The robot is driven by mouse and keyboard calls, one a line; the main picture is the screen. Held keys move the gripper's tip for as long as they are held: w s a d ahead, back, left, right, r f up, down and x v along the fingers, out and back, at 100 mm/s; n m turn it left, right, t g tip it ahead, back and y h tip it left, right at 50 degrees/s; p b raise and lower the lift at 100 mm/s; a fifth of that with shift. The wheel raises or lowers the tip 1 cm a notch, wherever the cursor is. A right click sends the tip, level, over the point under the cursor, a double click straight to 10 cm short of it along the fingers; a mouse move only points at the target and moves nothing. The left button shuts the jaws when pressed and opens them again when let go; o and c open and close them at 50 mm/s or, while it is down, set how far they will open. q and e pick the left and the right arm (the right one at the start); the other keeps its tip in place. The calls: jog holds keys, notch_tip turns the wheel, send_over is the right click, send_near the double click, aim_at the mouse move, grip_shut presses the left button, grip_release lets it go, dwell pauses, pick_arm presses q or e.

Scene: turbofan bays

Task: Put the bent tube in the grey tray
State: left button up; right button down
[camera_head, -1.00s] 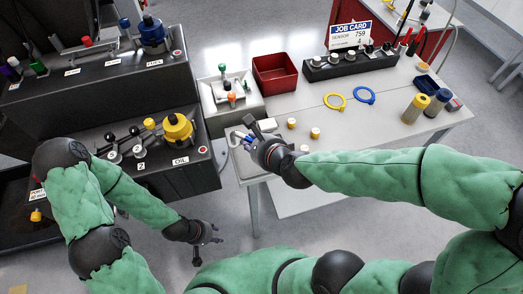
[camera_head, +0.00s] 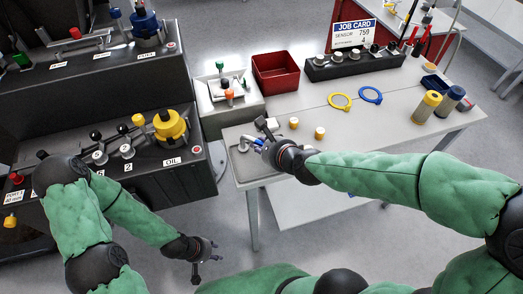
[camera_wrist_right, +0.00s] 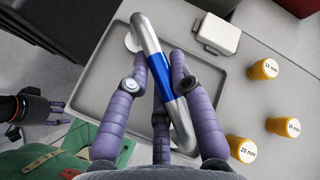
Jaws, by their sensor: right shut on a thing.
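The bent tube (camera_wrist_right: 159,75) is silver with a blue middle band and hooked ends. In the head view only part of it (camera_head: 257,142) shows at my fingertips. My right gripper (camera_head: 260,143) is shut on the tube around the blue band, with a finger on each side in the right wrist view (camera_wrist_right: 164,82). The grey tray (camera_wrist_right: 96,78) lies below the tube on the table's near left corner; its rim also shows in the head view (camera_head: 243,177). The gap between tube and tray is hard to judge. My left gripper (camera_head: 207,260) is open and empty, low and away from the table.
A red bin (camera_head: 276,72) and a grey fixture (camera_head: 228,98) are behind. Blue and yellow rings (camera_head: 340,101) lie farther right. A dark console (camera_head: 150,160) stands left.

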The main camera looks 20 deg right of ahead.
jog(key=shift+f, duration=0.25)
jog(key=shift+f, duration=0.15)
jog(key=c, duration=1.1)
grip_release()
jog(key=shift+s+r, duration=0.1)
jog(key=shift+r, duration=0.25)
jog(key=p+v, duration=0.6)
jog(key=v, duration=0.5)
jog(key=shift+s, duration=0.35)
jog(key=shift+d+r, duration=0.1)
jog(key=shift+d, duration=0.05)
